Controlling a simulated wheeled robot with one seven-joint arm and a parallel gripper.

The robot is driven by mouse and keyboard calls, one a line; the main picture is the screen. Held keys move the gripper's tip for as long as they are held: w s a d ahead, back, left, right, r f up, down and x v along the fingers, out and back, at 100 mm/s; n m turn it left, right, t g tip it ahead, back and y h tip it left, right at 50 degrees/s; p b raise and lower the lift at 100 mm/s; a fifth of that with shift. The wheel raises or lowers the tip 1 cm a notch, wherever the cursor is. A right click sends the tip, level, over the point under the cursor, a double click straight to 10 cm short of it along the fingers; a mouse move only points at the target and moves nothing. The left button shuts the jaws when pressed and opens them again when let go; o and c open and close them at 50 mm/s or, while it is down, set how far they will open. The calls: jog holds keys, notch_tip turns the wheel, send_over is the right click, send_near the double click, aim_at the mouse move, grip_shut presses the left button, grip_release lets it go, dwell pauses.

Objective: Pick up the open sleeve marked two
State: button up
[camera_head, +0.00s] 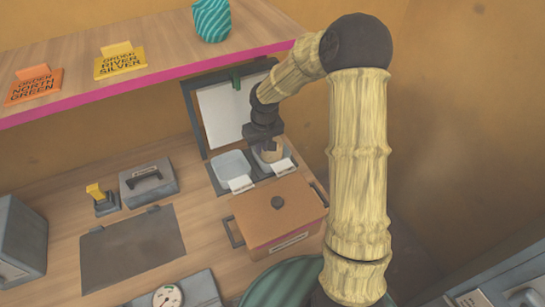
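My gripper (265,144) points down at the right one of two small trays on the back of the counter. A tan, rounded piece (272,154) stands in or over that right tray (256,163), right at my fingers. It may be a sleeve, but I can read no mark on it. My fingers are small and dark here, and I cannot tell whether they are closed on it. The left tray (232,164) is pale and looks empty. White labels (241,184) sit at the tray fronts, too small to read.
A brown lidded box (258,222) with a dark knob stands in front of the trays. A grey handled case (149,187) and a flat grey plate (132,250) lie left. A pink-edged shelf (150,73) overhangs the back left, bearing order cards and a teal vase (211,20).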

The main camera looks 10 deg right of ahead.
aim_at(260, 161)
jog(key=f, duration=0.3)
jog(key=shift+w+a+f, duration=0.15)
jog(key=shift+w+a, duration=0.05)
jog(key=shift+w, duration=0.05)
jog(key=shift+w+f+p, duration=0.15)
jog(key=shift+f+p, duration=0.15)
jog(key=shift+f, duration=1)
jog(key=shift+w+f+p, duration=0.1)
jog(key=shift+f+p, duration=0.2)
jog(key=shift+f, duration=0.95)
grip_shut()
